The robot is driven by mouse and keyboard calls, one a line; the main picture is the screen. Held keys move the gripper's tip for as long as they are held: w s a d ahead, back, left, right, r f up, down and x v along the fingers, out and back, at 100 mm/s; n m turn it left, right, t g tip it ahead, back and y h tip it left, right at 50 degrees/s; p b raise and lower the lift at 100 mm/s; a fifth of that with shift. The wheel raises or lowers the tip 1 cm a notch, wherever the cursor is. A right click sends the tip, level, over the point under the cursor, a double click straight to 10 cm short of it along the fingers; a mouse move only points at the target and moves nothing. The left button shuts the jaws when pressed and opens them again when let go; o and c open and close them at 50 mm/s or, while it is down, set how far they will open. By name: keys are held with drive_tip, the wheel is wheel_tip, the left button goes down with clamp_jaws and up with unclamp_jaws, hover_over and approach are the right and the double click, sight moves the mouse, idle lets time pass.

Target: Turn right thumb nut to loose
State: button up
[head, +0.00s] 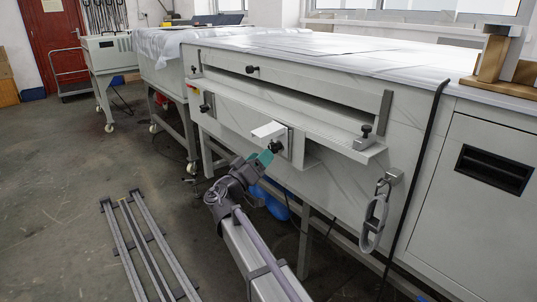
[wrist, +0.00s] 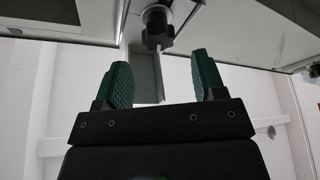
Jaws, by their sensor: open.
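A black lobed thumb nut (head: 277,147) sits on a grey bracket under the shelf on the front of the white machine. In the wrist view the thumb nut (wrist: 157,30) is at the top, on a threaded stud, beyond the fingertips. My gripper (head: 266,157) is right by this nut in the head view. In the wrist view my gripper (wrist: 164,76) is open, with two green ribbed fingers apart and nothing between them. The nut lies roughly in line with the gap and does not appear gripped. I cannot tell its tightness.
A white card-like piece (head: 268,130) lies just above the gripper. A floor rail (head: 148,248) lies left.

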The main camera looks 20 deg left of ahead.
sight(271, 149)
drive_tip(key=b+v, duration=0.1)
drive_tip(key=v, duration=0.5)
drive_tip(key=w+d+r+m+h, duration=0.1)
drive_tip(key=w+m, duration=0.1)
drive_tip(key=w, duration=0.1)
drive_tip(key=w+d+r+m+h+p, duration=0.1)
drive_tip(key=w+m, duration=0.2)
drive_tip(key=w+d+r+m+h+p, duration=0.1)
drive_tip(key=w+m, duration=0.1)
drive_tip(key=w, duration=0.1)
drive_tip(key=shift+w+d+r+m+g, duration=0.15)
drive_tip(key=shift+w+d+m+g, duration=0.15)
drive_tip(key=shift+w+d+g, duration=0.1)
